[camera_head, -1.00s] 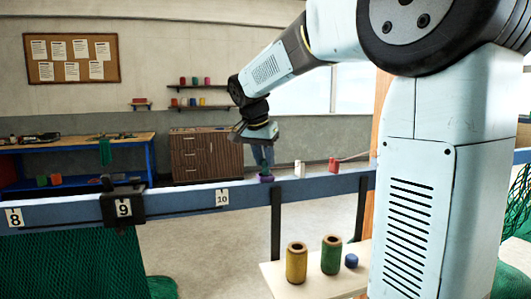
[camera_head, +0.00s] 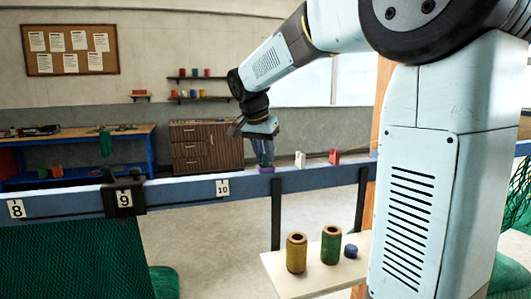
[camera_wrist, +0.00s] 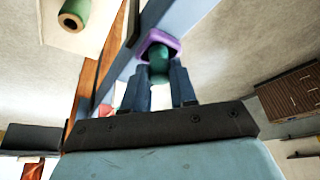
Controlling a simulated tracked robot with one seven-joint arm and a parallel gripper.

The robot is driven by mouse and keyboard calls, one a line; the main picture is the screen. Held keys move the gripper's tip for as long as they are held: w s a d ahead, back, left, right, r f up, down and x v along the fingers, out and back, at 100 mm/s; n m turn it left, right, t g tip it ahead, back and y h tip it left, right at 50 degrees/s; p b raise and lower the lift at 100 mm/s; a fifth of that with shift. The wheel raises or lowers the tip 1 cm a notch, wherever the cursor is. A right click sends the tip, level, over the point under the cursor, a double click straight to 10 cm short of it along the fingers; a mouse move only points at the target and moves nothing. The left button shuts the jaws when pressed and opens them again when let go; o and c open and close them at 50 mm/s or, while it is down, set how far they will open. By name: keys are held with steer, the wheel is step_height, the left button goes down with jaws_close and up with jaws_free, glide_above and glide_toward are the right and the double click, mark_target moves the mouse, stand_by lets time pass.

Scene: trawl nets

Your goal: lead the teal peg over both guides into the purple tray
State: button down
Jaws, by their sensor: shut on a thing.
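My gripper (camera_head: 263,150) points down over the blue rail, just above the purple tray (camera_head: 266,170). It is shut on the teal peg (camera_wrist: 158,56), which shows between the fingers in the wrist view. The peg's far end overlaps the purple tray (camera_wrist: 169,39) there; whether it touches the tray floor is hidden. A white guide (camera_head: 299,160) and a red guide (camera_head: 334,157) stand on the rail to the right of the tray. Both also show, partly covered, between and beside my fingers in the wrist view.
The blue rail (camera_head: 75,205) bears number plates and a black clamp (camera_head: 123,198) on the left. A shelf (camera_head: 285,283) in front holds yellow and green hollow cylinders and a blue piece. Green netting (camera_head: 60,260) hangs below the rail. A workbench and drawers stand behind.

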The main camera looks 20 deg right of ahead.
steer(key=shift+f, duration=0.1)
stand_by(0.7)
steer(key=c, duration=0.8)
jaws_free()
steer(key=v, duration=1.3)
steer(key=shift+s+a+r, duration=0.1)
steer(key=shift+a+r, duration=0.05)
steer(key=shift+r, duration=0.2)
steer(key=s+d+f+n+y, duration=0.1)
steer(key=s+f+n, duration=0.2)
steer(key=s+f, duration=0.3)
steer(key=s+d+f+n+t+y, duration=0.1)
steer(key=s+d+f+n, duration=0.1)
steer(key=s+f, duration=0.5)
steer(key=s+d+f+n+t+y, duration=0.1)
steer(key=s+f+n, duration=0.3)
steer(key=s, duration=0.7)
steer(key=shift+d+f, duration=0.2)
steer(key=shift+f, duration=0.5)
steer(key=shift+d+f, duration=0.15)
steer(key=shift+f, duration=0.55)
